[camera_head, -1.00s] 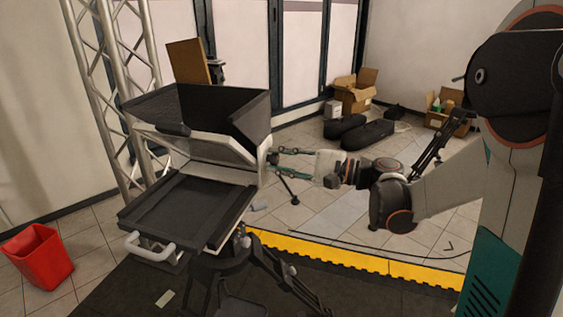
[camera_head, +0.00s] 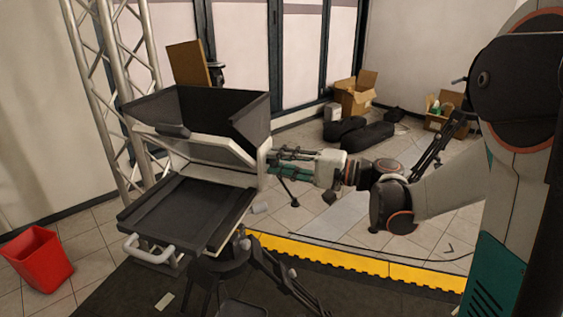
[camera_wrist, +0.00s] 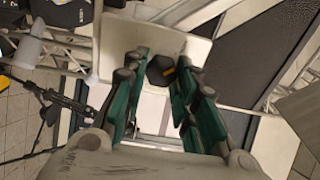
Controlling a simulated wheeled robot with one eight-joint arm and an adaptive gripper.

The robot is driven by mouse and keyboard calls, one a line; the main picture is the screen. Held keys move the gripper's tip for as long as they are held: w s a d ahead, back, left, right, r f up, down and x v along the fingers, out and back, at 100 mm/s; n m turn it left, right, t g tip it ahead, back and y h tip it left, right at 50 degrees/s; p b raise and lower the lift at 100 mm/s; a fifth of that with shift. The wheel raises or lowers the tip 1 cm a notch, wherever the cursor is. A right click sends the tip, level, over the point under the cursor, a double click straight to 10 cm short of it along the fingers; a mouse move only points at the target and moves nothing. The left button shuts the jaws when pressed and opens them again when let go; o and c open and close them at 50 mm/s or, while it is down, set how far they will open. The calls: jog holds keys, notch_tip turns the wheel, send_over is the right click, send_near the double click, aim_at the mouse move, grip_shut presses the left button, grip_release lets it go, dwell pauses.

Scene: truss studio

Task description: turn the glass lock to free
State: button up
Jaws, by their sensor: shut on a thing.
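The teleprompter (camera_head: 262,165) stands in the middle of the head view, with a black hood over a pale frame. The glass lock (camera_wrist: 160,70) is a dark, faceted knob with a small orange mark, seen between my fingers in the wrist view. My gripper (camera_head: 272,156) reaches in from the right to the frame's right side, and its fingers are shut on the lock. In the wrist view the green-padded fingers (camera_wrist: 159,84) lie on both sides of the knob. In the head view the lock is hidden by the fingers.
A black tray with a white handle (camera_head: 150,248) juts out at the front, above a tripod (camera_head: 235,270). A truss (camera_head: 112,90) rises behind left and a red bin (camera_head: 38,257) stands at left. Boxes (camera_head: 357,95) and black bags lie at the back.

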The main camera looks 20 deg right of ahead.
jog(key=o, duration=1.1)
jog(key=shift+d, duration=0.1)
jog(key=v, duration=1.2)
